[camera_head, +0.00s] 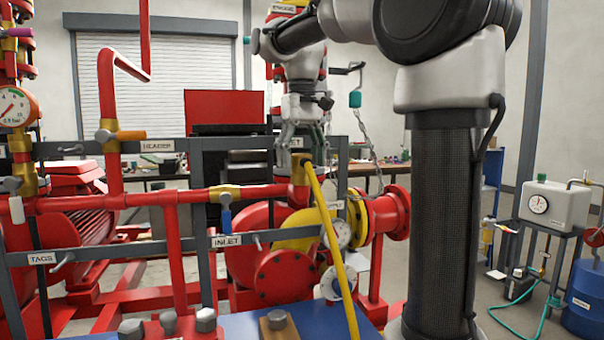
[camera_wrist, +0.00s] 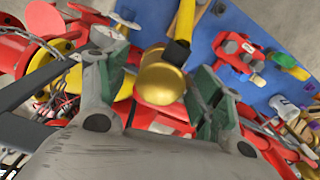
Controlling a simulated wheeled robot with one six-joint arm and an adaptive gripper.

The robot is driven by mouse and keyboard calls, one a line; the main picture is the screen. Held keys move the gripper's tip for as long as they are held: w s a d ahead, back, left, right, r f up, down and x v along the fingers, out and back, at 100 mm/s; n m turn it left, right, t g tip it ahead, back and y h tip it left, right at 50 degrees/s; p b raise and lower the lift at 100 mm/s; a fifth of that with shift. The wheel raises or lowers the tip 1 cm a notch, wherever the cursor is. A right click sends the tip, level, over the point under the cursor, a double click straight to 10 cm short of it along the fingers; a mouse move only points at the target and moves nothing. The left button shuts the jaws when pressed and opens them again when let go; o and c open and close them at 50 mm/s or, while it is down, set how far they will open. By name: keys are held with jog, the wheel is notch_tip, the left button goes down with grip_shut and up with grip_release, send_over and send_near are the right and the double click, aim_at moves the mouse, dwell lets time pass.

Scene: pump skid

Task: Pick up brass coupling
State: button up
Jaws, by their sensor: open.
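The brass coupling (camera_head: 299,170) sits at the top end of a yellow hose (camera_head: 331,235), above the red pipework. In the wrist view the brass coupling (camera_wrist: 162,80) is a rounded gold piece, with a dark collar joining it to the yellow hose (camera_wrist: 184,20). My gripper (camera_head: 302,151) points down just over the coupling in the head view. In the wrist view my gripper (camera_wrist: 162,86) is open, its green-padded fingers on either side of the coupling, with gaps visible on both sides. What holds the coupling from below is hidden.
Grey frame rails carry an INLET label (camera_head: 227,241) and a HEADER label (camera_head: 158,146) close by. A hanging chain (camera_head: 368,145) and a red flange (camera_head: 390,213) are to the right. A blue bench top (camera_wrist: 235,30) with several parts shows in the wrist view.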

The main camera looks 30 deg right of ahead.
aim_at(302, 154)
jog(key=shift+f, duration=0.2)
jog(key=c, duration=1.2)
notch_tip(302, 154, up, 10)
jog(key=shift+f, duration=0.1)
jog(key=shift+s, duration=0.1)
